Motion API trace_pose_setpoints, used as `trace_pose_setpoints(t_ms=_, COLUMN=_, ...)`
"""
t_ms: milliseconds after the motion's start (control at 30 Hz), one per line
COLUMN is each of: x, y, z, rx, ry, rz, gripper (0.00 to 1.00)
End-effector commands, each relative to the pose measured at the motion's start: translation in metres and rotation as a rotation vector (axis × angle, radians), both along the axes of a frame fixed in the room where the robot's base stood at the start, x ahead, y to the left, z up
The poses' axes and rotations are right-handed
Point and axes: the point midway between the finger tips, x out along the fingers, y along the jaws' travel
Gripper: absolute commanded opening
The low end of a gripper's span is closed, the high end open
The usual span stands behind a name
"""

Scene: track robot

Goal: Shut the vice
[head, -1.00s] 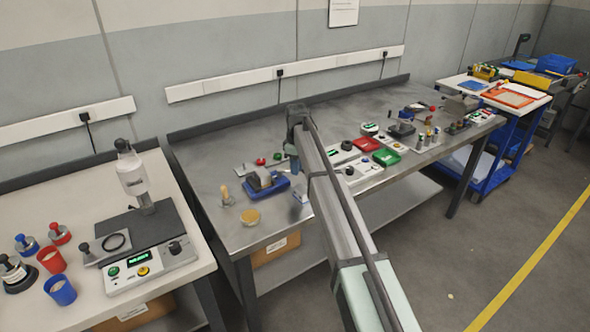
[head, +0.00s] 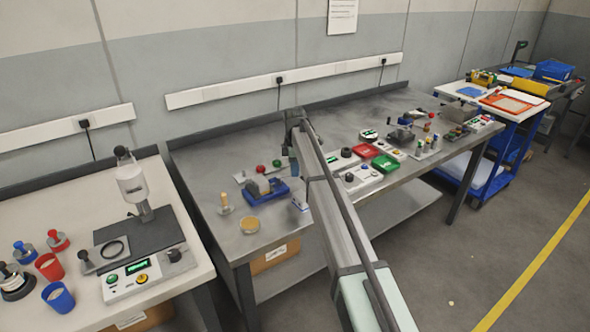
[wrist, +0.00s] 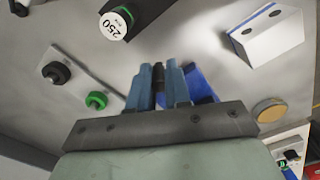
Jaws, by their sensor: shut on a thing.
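The vice (head: 267,192) appears to be the blue-based piece with grey parts near the left end of the metal bench. My gripper (wrist: 159,72) shows in the wrist view with its blue-grey fingers closed around a dark, narrow piece, seemingly the vice's handle (wrist: 158,76). Part of the blue vice (wrist: 203,86) shows just right of and behind the fingers; the rest is hidden behind the gripper. In the head view my arm hides most of the gripper, just right of the vice. The gap between the vice's jaws cannot be made out.
A yellowish disc (head: 250,225) and a wooden-topped peg (head: 225,204) stand near the vice. A small white-and-blue box (head: 300,205) is close by. A plate with knobs (wrist: 80,80) lies left in the wrist view. Red (head: 367,151) and green (head: 385,163) trays lie further right.

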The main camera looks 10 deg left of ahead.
Motion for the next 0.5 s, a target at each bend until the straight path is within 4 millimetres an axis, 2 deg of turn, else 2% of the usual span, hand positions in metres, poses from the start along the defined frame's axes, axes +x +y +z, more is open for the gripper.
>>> trace_pose_setpoints(t_ms=333, x=0.0036, y=0.0032, z=0.0017, rx=0.006, ry=-0.008, rz=0.002, gripper=0.0)
trace_pose_setpoints(t_ms=367, x=0.0037, y=0.0034, z=0.0017, rx=0.006, ry=-0.008, rz=0.002, gripper=0.19)
trace_pose_setpoints(t_ms=500, x=0.003, y=0.0032, z=0.0013, rx=0.005, ry=-0.006, rz=0.002, gripper=0.33)
